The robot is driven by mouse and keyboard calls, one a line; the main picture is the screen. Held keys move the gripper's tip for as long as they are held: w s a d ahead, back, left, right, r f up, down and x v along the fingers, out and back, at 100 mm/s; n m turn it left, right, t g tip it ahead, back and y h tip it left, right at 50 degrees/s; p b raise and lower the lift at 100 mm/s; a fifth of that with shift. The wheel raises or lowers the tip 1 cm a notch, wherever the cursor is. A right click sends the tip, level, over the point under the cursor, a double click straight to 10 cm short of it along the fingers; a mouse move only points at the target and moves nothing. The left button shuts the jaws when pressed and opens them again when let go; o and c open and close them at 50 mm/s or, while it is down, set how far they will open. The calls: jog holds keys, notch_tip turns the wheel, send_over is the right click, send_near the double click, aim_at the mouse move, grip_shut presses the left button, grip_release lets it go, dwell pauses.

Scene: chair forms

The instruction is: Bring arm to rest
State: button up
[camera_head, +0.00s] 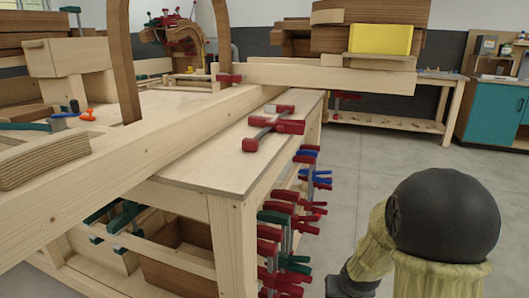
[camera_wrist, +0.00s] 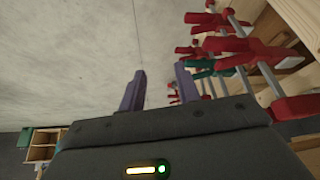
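My gripper (camera_wrist: 160,80) shows in the wrist view with its two dark purple fingers apart and nothing between them. It is beside the red and green clamps (camera_wrist: 235,50), which are at the right of that view, with the grey floor (camera_wrist: 80,60) on the left. In the head view, my arm (camera_head: 440,215), with a black rounded joint and yellowish covering, stands at the lower right. My gripper itself does not show in the head view.
A wooden workbench (camera_head: 205,165) fills the left and middle, with a red clamp (camera_head: 272,128) on top and several clamps (camera_head: 285,225) hanging along its right side. A long beam (camera_head: 110,155) crosses it. Open floor (camera_head: 400,155) lies right. A teal cabinet (camera_head: 490,112) stands far right.

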jog(key=s+a+r+n+g+p, duration=0.1)
jog(key=s+a+r+p, duration=0.15)
jog(key=s+r, duration=0.35)
jog(key=s+a+r+g+p, duration=0.1)
jog(key=s+a+r+g, duration=0.15)
jog(key=s, duration=0.55)
notch_tip(320, 180, up, 37)
jog(key=p, duration=3.7)
jog(key=shift+a+t+y, duration=0.15)
jog(key=shift+t+y, duration=0.15)
jog(key=shift+t, duration=0.05)
jog(key=shift+w, duration=0.1)
